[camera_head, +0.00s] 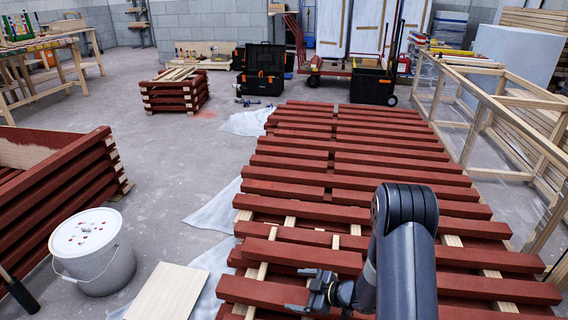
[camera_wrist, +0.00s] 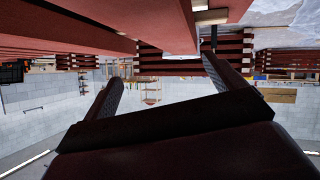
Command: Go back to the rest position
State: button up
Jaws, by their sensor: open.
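My gripper (camera_head: 312,292) is low over the near left part of the red battens (camera_head: 350,190), at the end of my dark arm. The battens lie in rows on pale wooden bearers. In the wrist view my gripper (camera_wrist: 162,72) shows two dark fingers spread apart with nothing between them. That view looks upside down, with red battens (camera_wrist: 160,22) close along its top. Whether the gripper touches a batten I cannot tell.
A white bucket (camera_head: 95,258) and a pale board (camera_head: 168,292) lie left of the battens. A red batten stack (camera_head: 60,180) is at the left edge. A wooden frame (camera_head: 490,110) stands along the right. Toolboxes (camera_head: 262,70) are at the back. Grey floor is clear at centre left.

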jog(key=shift+r, duration=0.65)
notch_tip(320, 180, down, 6)
jog(key=b, duration=0.2)
jog(key=shift+d+r+b, duration=0.1)
jog(key=shift+r+b, duration=0.15)
jog(key=shift+b, duration=0.05)
jog(key=p+v, duration=0.5)
jog(key=v, duration=0.7)
jog(key=b+x, duration=0.2)
jog(key=x, duration=0.4)
jog(key=b+x, duration=0.3)
jog(key=x, duration=0.3)
jog(key=shift+f, duration=0.35)
notch_tip(320, 180, up, 11)
jog(key=p, duration=0.5)
notch_tip(320, 180, up, 10)
jog(key=m+t+h+p, duration=0.2)
jog(key=m+p, duration=0.1)
jog(key=p, duration=0.6)
send_over(296, 298)
jog(key=d, duration=0.1)
jog(key=s+d+r+m+t+h+p, duration=0.1)
jog(key=d+r+m+t+h+p, duration=0.1)
jog(key=r+p, duration=0.6)
jog(key=d+r+m+t+h+p, duration=0.2)
jog(key=d+r+m+h+p, duration=0.1)
jog(key=r+p, duration=0.4)
jog(key=shift+s+d+r+m+p, duration=0.4)
jog(key=shift+d+r+m, duration=0.1)
jog(key=shift+r, duration=0.45)
